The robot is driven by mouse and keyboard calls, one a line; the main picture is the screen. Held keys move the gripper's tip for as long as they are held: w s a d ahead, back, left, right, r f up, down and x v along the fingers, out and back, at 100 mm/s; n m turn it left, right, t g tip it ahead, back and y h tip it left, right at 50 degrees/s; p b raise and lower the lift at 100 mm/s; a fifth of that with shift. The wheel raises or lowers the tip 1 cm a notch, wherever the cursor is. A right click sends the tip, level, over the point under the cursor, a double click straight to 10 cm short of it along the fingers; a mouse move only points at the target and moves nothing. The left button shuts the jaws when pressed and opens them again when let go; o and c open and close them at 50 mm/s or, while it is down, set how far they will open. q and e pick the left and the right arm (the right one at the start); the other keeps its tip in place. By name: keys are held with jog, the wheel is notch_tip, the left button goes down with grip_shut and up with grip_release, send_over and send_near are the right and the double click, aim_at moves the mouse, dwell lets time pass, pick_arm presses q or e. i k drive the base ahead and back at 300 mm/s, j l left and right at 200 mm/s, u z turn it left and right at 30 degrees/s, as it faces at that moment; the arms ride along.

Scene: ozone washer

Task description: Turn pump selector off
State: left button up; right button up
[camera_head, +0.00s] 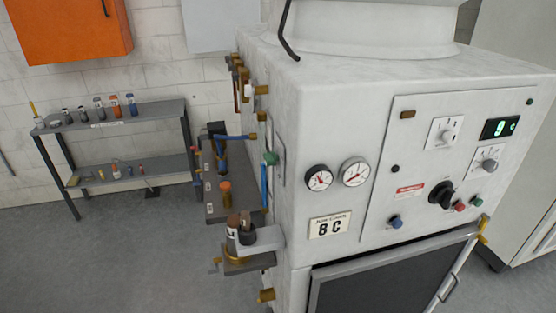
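The white washer machine (340,110) fills the right half of the view. Its front control panel (415,150) carries a large black rotary knob (441,194), an upper grey knob on a white plate (446,134) and a right grey knob on a white plate (489,161). The labels are too small to read, so I cannot tell which one is the pump selector. The black knob looks tilted, but its exact setting is unclear. Neither of my grippers is in view, and nothing covers the panel.
Two gauges (355,172), a blue button (397,222), a red button (460,206) and a green button (477,201) are nearby. Bottles on a bracket (262,240) stick out at the machine's left side. A shelf (110,125) stands behind left. The floor (120,260) is clear front left.

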aim_at(270, 159)
jog(key=j+z, duration=0.15)
jog(key=z, duration=0.35)
jog(key=j+z, duration=0.3)
jog(key=j, duration=0.15)
jog(key=j+z, duration=0.25)
jog(key=j, duration=0.15)
jog(key=k+j+z, duration=0.1)
jog(key=j+z, duration=0.15)
jog(key=j, duration=1.15)
jog(key=k+j, duration=0.15)
jog(key=j, duration=0.3)
jog(key=j+z, duration=0.1)
jog(key=j, duration=0.4)
jog(key=k+j, duration=0.15)
jog(key=j, duration=0.3)
jog(key=i+j, duration=0.3)
